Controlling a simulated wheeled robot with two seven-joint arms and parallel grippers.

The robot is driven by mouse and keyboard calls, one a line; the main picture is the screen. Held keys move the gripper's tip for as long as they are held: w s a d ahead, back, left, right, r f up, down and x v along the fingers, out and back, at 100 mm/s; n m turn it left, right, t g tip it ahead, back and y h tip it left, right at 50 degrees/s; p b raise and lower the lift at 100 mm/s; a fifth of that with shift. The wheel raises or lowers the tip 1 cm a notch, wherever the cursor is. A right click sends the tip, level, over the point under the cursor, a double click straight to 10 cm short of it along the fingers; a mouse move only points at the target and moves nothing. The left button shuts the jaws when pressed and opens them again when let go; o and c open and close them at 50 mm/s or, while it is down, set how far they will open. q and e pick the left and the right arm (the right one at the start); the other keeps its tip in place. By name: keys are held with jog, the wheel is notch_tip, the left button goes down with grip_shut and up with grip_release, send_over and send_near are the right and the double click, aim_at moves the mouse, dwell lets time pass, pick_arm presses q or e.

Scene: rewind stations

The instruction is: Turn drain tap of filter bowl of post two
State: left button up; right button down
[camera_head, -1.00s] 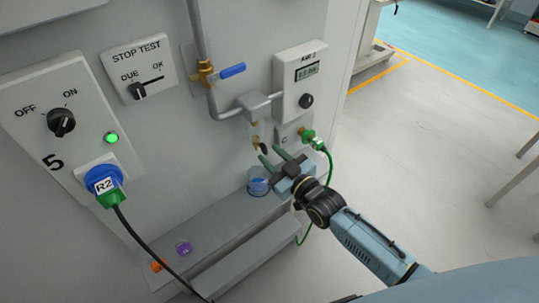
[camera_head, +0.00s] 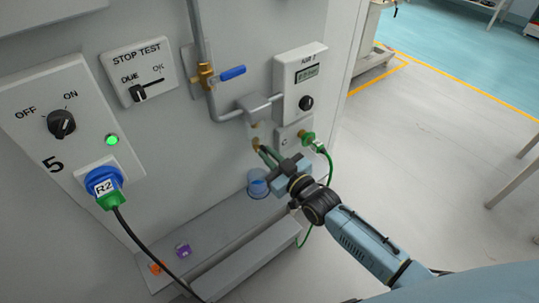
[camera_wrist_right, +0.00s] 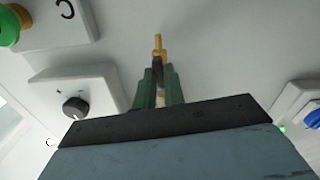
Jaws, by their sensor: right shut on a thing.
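The filter bowl (camera_head: 254,130) hangs under a grey filter head (camera_head: 254,107) on the cabinet front. Its brass drain tap (camera_head: 256,143) sits at its lower end. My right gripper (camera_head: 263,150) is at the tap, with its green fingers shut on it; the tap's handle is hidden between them. In the right wrist view the brass tap (camera_wrist_right: 158,45) stands out just beyond the fingertips (camera_wrist_right: 160,80). A blue cup (camera_head: 258,184) stands on the ledge below. My left gripper is not in view.
A gauge box (camera_head: 301,80) and a green-ended hose fitting (camera_head: 310,140) are right of the bowl. A blue-handled valve (camera_head: 232,72) is above left. Small orange (camera_head: 157,268) and purple (camera_head: 183,250) items lie on the ledge. Open floor lies to the right.

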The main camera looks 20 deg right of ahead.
jog(key=shift+m, duration=0.4)
jog(key=c, duration=1.5)
grip_release()
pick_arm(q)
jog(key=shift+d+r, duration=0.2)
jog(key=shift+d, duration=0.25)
